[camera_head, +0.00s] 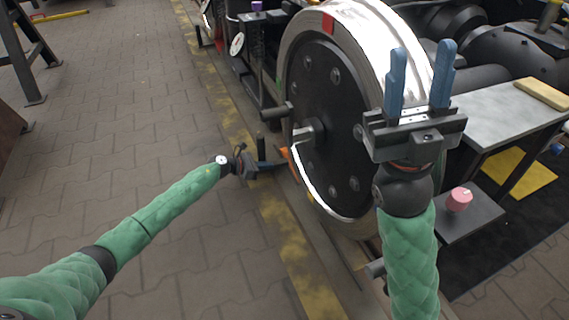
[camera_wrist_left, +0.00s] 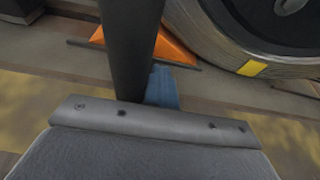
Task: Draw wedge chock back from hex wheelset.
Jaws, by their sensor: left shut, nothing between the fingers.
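The orange wedge chock (camera_head: 284,153) sits low at the left edge of the big wheel of the wheelset (camera_head: 322,105). In the left wrist view the chock (camera_wrist_left: 176,50) lies close to the wheel rim (camera_wrist_left: 225,62); I cannot tell if they touch. A dark upright post (camera_wrist_left: 130,45) hides part of the chock there. My left gripper (camera_head: 279,166) is shut and empty, low beside the chock, its blue finger (camera_wrist_left: 163,88) behind the post. My right gripper (camera_head: 420,75) is open and empty, its blue fingers pointing up in front of the wheel.
A grey table (camera_head: 500,115) with a wooden block (camera_head: 543,93) stands at the right. Below it, a pink knob (camera_head: 459,198) sits on a dark plate. Dark machinery fills the back.

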